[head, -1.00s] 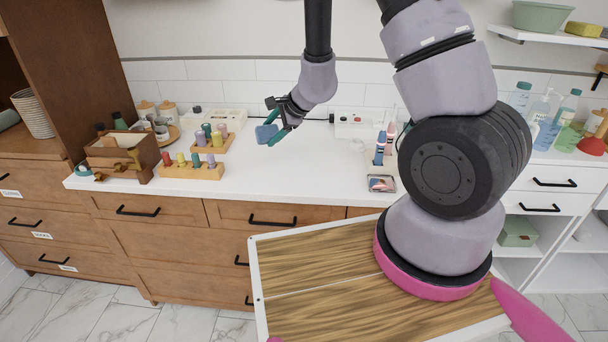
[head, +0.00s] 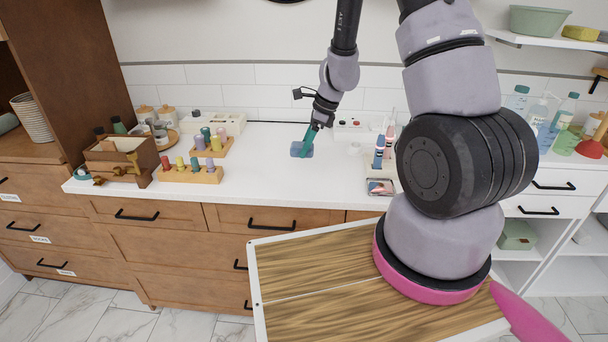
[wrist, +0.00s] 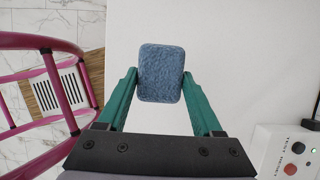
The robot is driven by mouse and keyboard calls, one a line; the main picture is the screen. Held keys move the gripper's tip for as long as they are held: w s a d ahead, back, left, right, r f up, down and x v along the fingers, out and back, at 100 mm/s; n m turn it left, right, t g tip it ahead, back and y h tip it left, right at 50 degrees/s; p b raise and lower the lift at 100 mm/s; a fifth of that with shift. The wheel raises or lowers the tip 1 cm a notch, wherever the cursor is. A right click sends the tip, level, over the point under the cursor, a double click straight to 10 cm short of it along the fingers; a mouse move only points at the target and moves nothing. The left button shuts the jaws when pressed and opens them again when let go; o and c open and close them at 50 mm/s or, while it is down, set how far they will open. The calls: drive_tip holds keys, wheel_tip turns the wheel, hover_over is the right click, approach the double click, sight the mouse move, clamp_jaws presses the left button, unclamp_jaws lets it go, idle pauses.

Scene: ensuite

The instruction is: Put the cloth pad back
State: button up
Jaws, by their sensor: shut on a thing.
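The cloth pad is a small blue fuzzy block (wrist: 161,73), held between the two green fingertips of my gripper (wrist: 160,86) in the wrist view. In the head view the pad (head: 301,149) hangs at the tip of my gripper (head: 309,139), over the middle of the white counter (head: 262,172). My gripper is shut on the pad and points down. I cannot tell from the head view whether the pad touches the counter.
Wooden peg racks (head: 191,174) and a brown wooden box (head: 113,160) stand to the left. A white box with red and black buttons (wrist: 286,152) is at the right. A small tray (head: 380,187) lies near the front right. The counter's middle is clear.

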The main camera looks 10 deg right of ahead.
wheel_tip(320, 180, down, 8)
drive_tip(key=shift+f, duration=0.2)
idle(0.3)
drive_tip(key=o, duration=1.2)
drive_tip(key=shift+f, duration=0.1)
